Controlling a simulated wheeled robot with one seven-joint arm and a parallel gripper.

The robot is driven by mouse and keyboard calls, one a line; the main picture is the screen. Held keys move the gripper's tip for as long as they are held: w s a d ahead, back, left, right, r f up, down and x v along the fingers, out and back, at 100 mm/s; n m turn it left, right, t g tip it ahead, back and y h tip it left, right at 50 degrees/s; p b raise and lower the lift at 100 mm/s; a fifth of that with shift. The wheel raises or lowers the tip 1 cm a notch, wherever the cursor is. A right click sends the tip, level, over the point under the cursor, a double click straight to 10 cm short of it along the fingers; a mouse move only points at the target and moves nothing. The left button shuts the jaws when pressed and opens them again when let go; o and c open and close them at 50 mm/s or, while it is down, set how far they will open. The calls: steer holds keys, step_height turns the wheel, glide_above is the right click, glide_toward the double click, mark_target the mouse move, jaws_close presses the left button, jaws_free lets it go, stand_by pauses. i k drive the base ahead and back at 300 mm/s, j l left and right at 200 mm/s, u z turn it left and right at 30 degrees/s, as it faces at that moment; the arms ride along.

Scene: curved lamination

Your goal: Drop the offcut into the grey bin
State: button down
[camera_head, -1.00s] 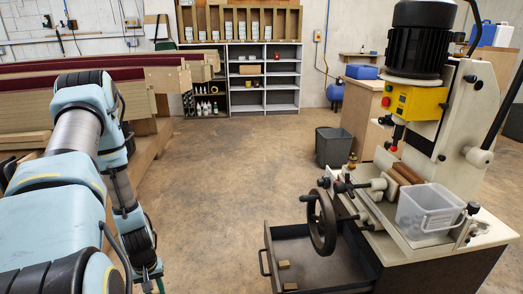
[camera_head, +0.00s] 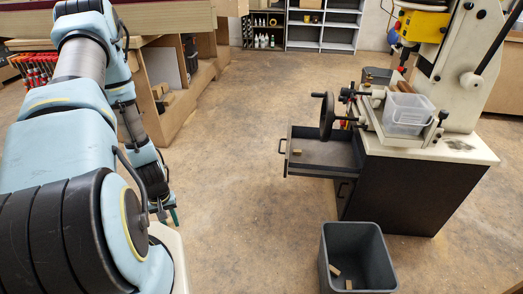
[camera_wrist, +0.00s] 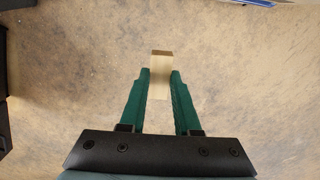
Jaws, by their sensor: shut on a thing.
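My gripper (camera_wrist: 160,78) is shut on the offcut (camera_wrist: 161,62), a small pale wooden block, in the wrist view. The block sticks out a little past the green fingertips, with bare floor below it. In the head view my arm hangs down at the left and the gripper is mostly hidden behind it. The grey bin (camera_head: 328,262) stands on the floor at the lower right of the head view, open at the top, with a few small wooden pieces inside. My gripper is well to the left of the bin, apart from it.
A machine with a dark cabinet (camera_head: 410,190) stands behind the bin at the right; its drawer (camera_head: 322,172) is pulled out, with a wood piece in it. A clear plastic box (camera_head: 405,114) sits on top. Another dark bin (camera_head: 377,75) stands farther back. The middle floor is clear.

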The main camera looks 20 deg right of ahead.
mark_target(345, 273)
steer(key=k+l+u, duration=0.35)
steer(key=k+l, duration=0.55)
steer(key=l, duration=0.25)
steer(key=k+l+u, duration=0.1)
steer(key=l, duration=0.25)
steer(key=k+l, duration=0.15)
steer(key=l, duration=0.2)
steer(key=k+l, duration=0.15)
steer(key=l, duration=0.15)
steer(key=u, duration=0.05)
